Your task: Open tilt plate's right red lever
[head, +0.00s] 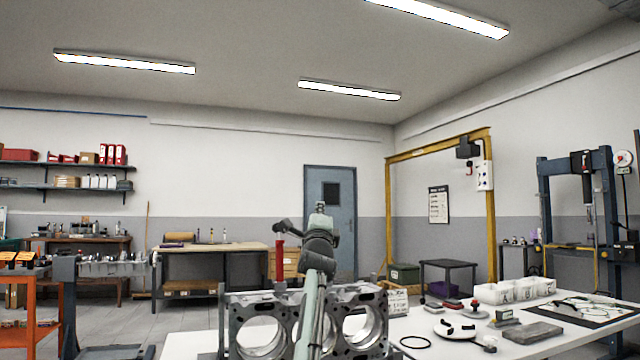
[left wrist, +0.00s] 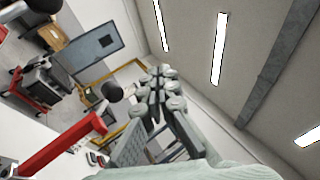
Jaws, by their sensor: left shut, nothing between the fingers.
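A red lever (head: 279,258) with a black knob stands upright behind the grey engine block (head: 350,295). In the left wrist view, a red lever (left wrist: 65,145) with a black knob slants up from the lower left, left of the fingers. My left gripper (head: 320,208) points up above the block, right of the red lever in the head view. It is shut and empty; its fingers (left wrist: 158,75) show in the left wrist view. Contact with the lever is not visible. The tilt plate itself cannot be clearly made out. My right gripper is not in view.
The engine block stands on a white table (head: 430,350). To its right are a round white fixture (head: 457,328), a grey slab (head: 533,332), white bins (head: 510,290) and a mat with tools. A black ring (head: 415,342) lies beside the block. The space above the block is open.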

